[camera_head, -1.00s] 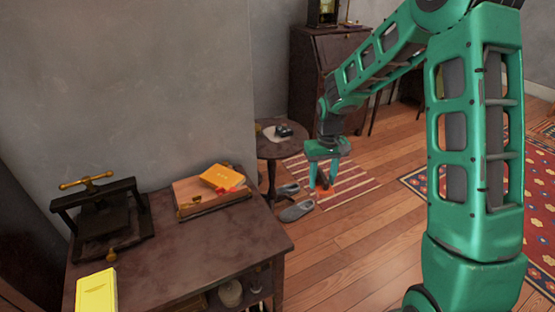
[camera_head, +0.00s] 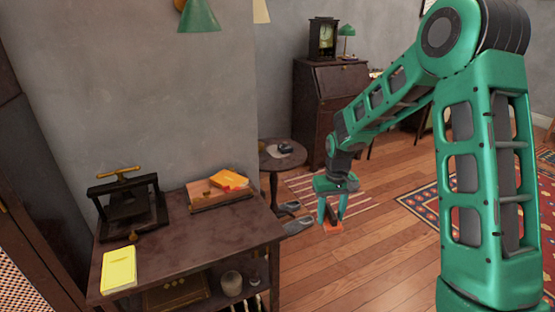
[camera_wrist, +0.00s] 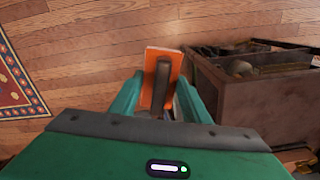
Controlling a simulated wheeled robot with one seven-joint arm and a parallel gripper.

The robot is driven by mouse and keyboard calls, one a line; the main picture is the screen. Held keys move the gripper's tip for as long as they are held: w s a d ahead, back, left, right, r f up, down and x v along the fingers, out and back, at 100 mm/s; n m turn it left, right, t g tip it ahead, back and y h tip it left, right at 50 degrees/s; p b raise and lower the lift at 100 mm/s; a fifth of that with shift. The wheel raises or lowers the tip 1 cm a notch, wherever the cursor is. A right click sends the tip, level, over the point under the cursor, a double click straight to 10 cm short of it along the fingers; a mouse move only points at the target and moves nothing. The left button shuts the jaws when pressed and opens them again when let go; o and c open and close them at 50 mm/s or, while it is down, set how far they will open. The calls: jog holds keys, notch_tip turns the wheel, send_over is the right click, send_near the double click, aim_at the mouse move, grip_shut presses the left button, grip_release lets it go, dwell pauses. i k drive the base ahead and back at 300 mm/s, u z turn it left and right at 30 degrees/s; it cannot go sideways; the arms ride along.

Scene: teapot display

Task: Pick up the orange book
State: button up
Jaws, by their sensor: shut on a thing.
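A yellow-orange book (camera_head: 229,179) lies on a wooden box (camera_head: 205,197) on the dark table, with a small orange-red thing partly showing beside it. My gripper (camera_head: 332,220) is well to the right of it, over the floor. It is shut on an orange flat thing with a dark bar (camera_wrist: 163,82), which points down from the fingers. This thing also shows low between the fingers in the head view (camera_head: 334,228). I cannot tell whether the held thing is a book. The book on the box is not seen in the wrist view.
The dark table (camera_head: 185,245) also bears a black press (camera_head: 130,205) and a yellow book (camera_head: 119,268). A small round table (camera_head: 283,160) and grey shoes (camera_head: 297,226) are near my gripper. Wooden floor (camera_head: 365,265) is open in front.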

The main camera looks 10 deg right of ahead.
aim_at(224, 178)
jog(key=z, duration=0.3)
jog(key=i, duration=0.65)
jog(key=z, duration=0.7)
jog(key=i, duration=2.2)
jog(key=u, duration=1.1)
jog(key=i, duration=0.6)
jog(key=u, duration=0.5)
